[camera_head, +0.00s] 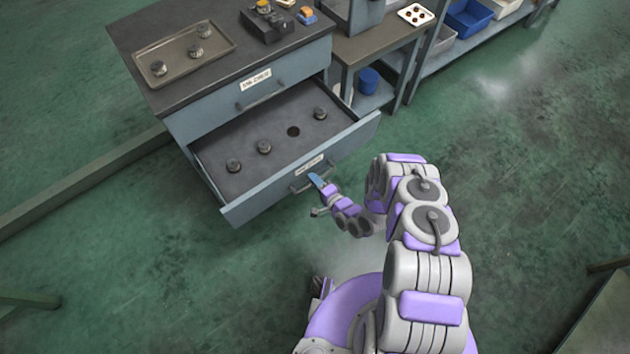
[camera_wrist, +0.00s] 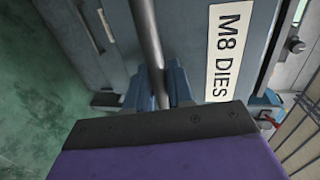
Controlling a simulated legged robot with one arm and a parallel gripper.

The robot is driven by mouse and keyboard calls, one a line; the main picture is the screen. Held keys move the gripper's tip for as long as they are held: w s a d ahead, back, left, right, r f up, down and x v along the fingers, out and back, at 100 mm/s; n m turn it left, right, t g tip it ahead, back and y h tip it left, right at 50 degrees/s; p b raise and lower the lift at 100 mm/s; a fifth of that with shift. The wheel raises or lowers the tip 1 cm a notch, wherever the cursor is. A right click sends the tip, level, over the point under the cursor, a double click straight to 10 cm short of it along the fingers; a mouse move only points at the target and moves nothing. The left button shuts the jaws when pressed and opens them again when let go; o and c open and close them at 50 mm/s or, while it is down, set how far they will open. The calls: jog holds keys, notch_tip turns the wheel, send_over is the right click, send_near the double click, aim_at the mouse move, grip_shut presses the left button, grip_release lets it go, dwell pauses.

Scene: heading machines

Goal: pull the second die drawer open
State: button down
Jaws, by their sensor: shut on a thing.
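The second die drawer (camera_head: 240,211) stands well out from the grey cabinet. Three dark round dies (camera_head: 264,147) sit on its dark insert, which has one empty round hole (camera_head: 293,131). My gripper (camera_head: 318,180) is at the drawer's front. In the wrist view, my gripper (camera_wrist: 159,88) has its blue fingers on both sides of the bar handle (camera_wrist: 147,38) and is shut on it. A label (camera_wrist: 229,50) reading "M8 DIES" is beside the handle on the drawer front.
The top drawer (camera_head: 249,88) is closed. A side table (camera_head: 374,44) stands to the right. The green floor before the drawer is clear apart from my body.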

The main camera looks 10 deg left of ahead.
jog(key=shift+s+a+f, duration=0.2)
jog(key=shift+s+f, duration=0.05)
jog(key=c, duration=1.4)
grip_release()
jog(key=shift+d, duration=0.1)
jog(key=shift+o, duration=1.1)
jog(key=shift+w+d+r, duration=0.1)
jog(key=shift+d+r, duration=0.05)
jog(key=shift+d, duration=0.2)
jog(key=p+v, duration=0.1)
jog(key=v, duration=1.6)
jog(key=shift+d, duration=0.2)
